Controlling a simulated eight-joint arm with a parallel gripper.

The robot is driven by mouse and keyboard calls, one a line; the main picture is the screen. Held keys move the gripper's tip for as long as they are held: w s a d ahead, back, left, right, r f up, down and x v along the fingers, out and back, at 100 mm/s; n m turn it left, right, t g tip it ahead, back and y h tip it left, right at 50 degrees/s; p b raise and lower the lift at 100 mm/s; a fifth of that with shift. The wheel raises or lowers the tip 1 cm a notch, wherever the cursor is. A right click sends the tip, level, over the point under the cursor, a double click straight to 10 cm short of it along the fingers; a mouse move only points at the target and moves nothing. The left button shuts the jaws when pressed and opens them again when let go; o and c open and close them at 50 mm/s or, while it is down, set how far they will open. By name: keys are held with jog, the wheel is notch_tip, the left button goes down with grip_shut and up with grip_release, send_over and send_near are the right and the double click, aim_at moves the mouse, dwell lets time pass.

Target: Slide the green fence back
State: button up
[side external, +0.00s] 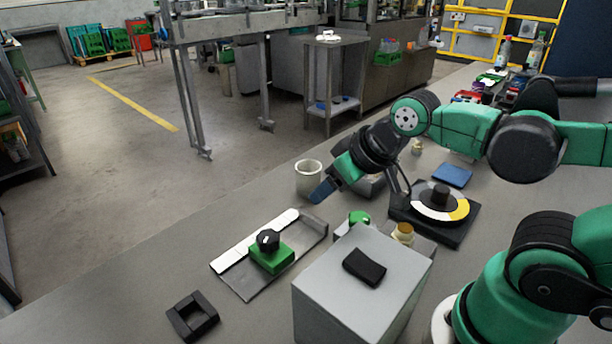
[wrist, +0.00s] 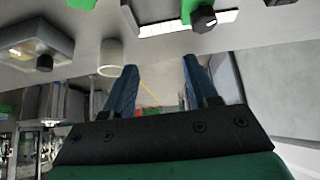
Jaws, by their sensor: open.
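The green fence (side external: 272,259) is a green block with a black knob (side external: 268,239) on top. It sits on a flat grey plate (side external: 312,234) with a white strip along its far left side. In the wrist view the fence (wrist: 189,6) is cut by the top edge, with its knob (wrist: 203,19) showing. My gripper (side external: 321,191) is in the air to the right of and beyond the fence, apart from it. In the wrist view its two blue fingers (wrist: 160,66) stand wide apart with nothing between them.
A cream cup (side external: 308,180) stands close to my gripper. A large grey box (side external: 340,288) with a black pad stands right of the fence. A turntable with a white and yellow disc (side external: 440,203) is behind the box. A black square frame (side external: 192,316) lies at the front left.

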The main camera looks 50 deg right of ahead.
jog(key=o, duration=0.6)
jog(key=shift+w, duration=0.1)
jog(key=shift+c, duration=0.2)
jog(key=shift+o, duration=0.6)
jog(key=shift+w+a+g, duration=0.25)
jog(key=shift+g, duration=0.05)
jog(key=g, duration=0.4)
send_near(269, 234)
jog(key=d+f, duration=0.2)
jog(key=d, duration=0.1)
jog(key=a+f, duration=0.1)
jog(key=w+a+f+g, duration=0.1)
jog(key=w+f+g, duration=0.1)
jog(key=f, duration=0.1)
jog(key=shift+a, duration=0.4)
jog(key=shift+a+f+g, duration=0.15)
jog(key=shift+f+g, duration=0.15)
jog(key=shift+f, duration=2.85)
